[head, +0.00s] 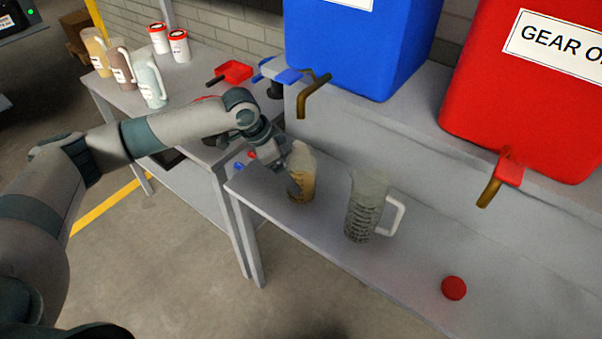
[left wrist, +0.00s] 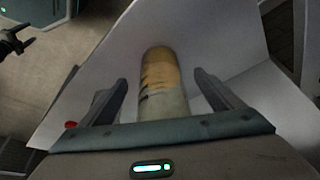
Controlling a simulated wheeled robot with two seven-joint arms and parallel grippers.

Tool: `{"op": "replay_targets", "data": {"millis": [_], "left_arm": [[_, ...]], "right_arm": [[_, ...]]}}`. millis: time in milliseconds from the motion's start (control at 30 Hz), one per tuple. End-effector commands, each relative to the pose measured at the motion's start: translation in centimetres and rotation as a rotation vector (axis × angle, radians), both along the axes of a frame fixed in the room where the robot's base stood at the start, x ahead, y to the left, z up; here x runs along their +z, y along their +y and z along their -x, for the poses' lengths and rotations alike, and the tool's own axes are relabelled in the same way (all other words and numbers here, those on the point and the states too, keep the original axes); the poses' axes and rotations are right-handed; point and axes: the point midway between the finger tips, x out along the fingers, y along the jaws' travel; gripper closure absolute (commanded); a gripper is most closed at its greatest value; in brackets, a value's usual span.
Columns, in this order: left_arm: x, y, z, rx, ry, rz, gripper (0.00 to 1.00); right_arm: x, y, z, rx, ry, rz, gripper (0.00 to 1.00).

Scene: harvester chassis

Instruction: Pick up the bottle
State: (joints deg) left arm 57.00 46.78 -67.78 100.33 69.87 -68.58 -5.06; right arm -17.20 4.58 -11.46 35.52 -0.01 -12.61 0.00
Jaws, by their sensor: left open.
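The bottle (head: 302,178), a clear container with amber contents, stands upright on the grey bench shelf. It also shows in the left wrist view (left wrist: 163,82), pale at the near end and yellow-amber further off. My left gripper (head: 285,172) is beside it in the head view, overlapping its left side. In the left wrist view my left gripper (left wrist: 160,78) is open, with one finger on each side of the bottle and gaps showing. The bottle's far side is hidden. I do not see my right gripper in the head view.
A clear jug with a white handle (head: 368,207) stands right of the bottle, and a red cap (head: 454,288) lies further right. Blue (head: 355,45) and red (head: 530,90) tanks with taps are behind. Several jugs stand on the left table (head: 195,92).

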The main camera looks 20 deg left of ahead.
Motion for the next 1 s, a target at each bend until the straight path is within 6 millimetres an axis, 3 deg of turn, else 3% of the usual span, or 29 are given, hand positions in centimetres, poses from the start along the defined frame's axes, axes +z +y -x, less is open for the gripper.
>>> {"op": "replay_targets", "data": {"millis": [167, 500, 700, 1000], "left_arm": [[0.2, -0.8, -0.5, -0.001, 0.0, 0.001, 0.14], [0.2, -4.3, -3.1, -0.001, 0.0, 0.0, 0.14], [-1.0, -4.4, -3.2, 0.0, 0.0, 0.0, 0.14], [-1.1, -4.4, -3.2, -0.001, 0.0, 0.0, 0.14]], "right_arm": [[0.4, 0.0, -0.1, 0.0, -0.001, 0.0, 0.39], [1.8, 0.0, -0.1, 0.0, -0.001, 0.0, 0.39], [2.4, 0.0, -0.1, 0.0, -0.001, 0.0, 0.39], [2.3, 0.0, -0.1, 0.0, -0.001, 0.0, 0.39]]}}
